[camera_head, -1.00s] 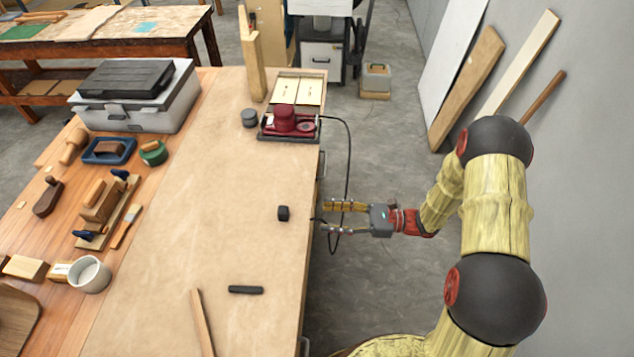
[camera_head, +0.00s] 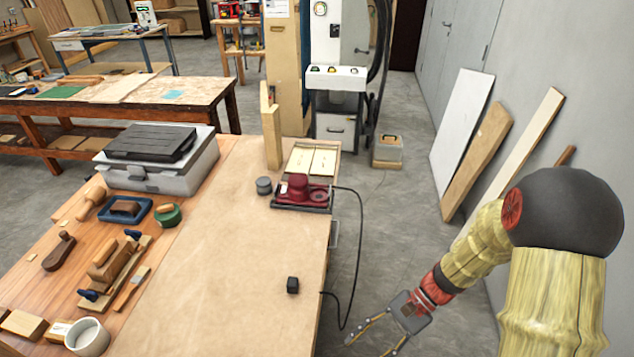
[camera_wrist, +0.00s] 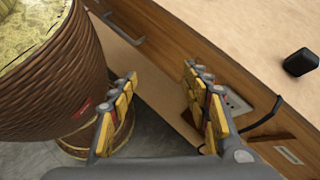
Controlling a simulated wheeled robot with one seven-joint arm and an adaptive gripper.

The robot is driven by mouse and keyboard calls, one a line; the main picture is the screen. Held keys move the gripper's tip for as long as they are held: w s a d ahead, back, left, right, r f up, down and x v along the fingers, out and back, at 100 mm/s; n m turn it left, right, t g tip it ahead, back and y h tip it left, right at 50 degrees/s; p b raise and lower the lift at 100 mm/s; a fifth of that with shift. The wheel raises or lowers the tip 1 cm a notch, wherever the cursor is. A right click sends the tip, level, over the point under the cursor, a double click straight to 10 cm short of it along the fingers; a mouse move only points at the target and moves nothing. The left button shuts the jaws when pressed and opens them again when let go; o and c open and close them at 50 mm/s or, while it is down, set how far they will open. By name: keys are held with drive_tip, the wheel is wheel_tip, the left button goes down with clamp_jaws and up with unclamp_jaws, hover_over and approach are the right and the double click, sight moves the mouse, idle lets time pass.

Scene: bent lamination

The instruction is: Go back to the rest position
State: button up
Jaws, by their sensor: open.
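My gripper (camera_head: 374,341) is open and empty in the head view. It hangs beside the right edge of the workbench (camera_head: 232,238), over the grey floor, with its fingers pointing left and down. In the wrist view my gripper (camera_wrist: 160,100) shows two yellow-and-grey fingers spread apart, with nothing between them but the bench side behind. My arm rises at the right of the head view. A small black block (camera_head: 292,285) lies on the bench near its right edge and also shows in the wrist view (camera_wrist: 301,62).
A red sander (camera_head: 297,188) sits at the bench's far end, its black cable (camera_head: 361,260) looping down beside the bench near my gripper. Boards (camera_head: 478,160) lean on the right wall. Floor between bench and wall is open. A drawer handle (camera_wrist: 122,30) juts from the bench side.

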drive_tip(key=s+d+r+n+t+h, duration=0.2)
drive_tip(key=d+r+n+t+h, duration=0.25)
drive_tip(key=r, duration=0.45)
drive_tip(key=s+d+r+n+t+h, duration=0.1)
drive_tip(key=d+r+n+t+h, duration=0.3)
drive_tip(key=r, duration=0.6)
wheel_tip(320, 180, up, 8)
drive_tip(key=s+a+n+t, duration=0.1)
drive_tip(key=t, duration=0.1)
drive_tip(key=shift+s+a+h, duration=0.15)
drive_tip(key=shift+s+h, duration=0.15)
drive_tip(key=shift+h, duration=0.05)
drive_tip(key=shift+f+n, duration=0.15)
drive_tip(key=shift+n, duration=0.1)
